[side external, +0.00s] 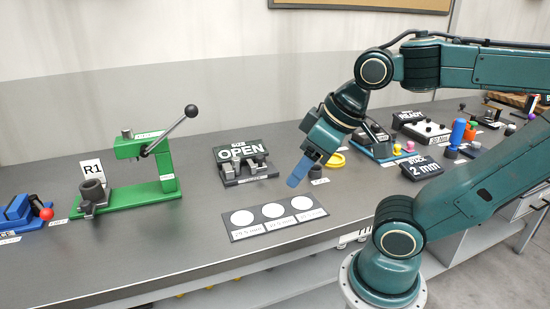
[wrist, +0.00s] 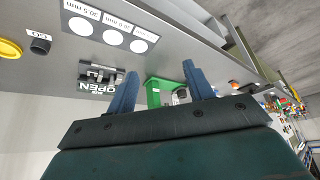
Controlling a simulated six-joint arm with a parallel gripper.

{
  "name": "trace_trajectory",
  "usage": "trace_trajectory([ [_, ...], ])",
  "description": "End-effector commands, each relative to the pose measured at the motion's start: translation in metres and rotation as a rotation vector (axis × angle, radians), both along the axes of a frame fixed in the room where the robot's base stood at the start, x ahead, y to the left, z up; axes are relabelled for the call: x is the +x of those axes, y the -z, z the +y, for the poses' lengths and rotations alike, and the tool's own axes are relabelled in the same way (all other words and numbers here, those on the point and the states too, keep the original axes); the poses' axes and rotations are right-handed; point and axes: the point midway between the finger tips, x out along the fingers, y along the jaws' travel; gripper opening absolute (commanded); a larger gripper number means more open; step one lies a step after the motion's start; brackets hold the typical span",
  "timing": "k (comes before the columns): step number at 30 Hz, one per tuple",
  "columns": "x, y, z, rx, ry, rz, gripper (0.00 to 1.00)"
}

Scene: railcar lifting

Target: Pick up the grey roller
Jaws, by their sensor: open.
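A small dark grey cylinder (side external: 316,172), which looks like the grey roller, stands on the bench with a white label beside it. It also shows at the upper left of the wrist view (wrist: 40,46). My gripper (side external: 298,174) is above the bench, just left of this cylinder in the side view, with its blue fingers pointing down and left. In the wrist view my gripper (wrist: 160,84) has its two blue fingers spread apart with nothing between them. The cylinder lies outside the fingers there, off to the left.
A card with three white circles (side external: 273,211) lies in front. The OPEN fixture (side external: 246,162) and green lever press (side external: 145,185) stand left. A yellow ring (side external: 335,160) lies behind the cylinder. More fixtures and a blue cylinder (side external: 457,132) stand right. Bare bench lies between the press and card.

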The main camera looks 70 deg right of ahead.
Motion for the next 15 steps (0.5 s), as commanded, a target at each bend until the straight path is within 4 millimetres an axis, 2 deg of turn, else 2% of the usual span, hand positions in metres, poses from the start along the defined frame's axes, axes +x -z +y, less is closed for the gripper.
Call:
trace_trajectory([
  [8, 0.006, -0.005, -0.002, -0.011, -0.009, 0.009, 0.52],
  [15, 0.034, -0.022, -0.011, -0.053, -0.056, 0.052, 0.52],
])
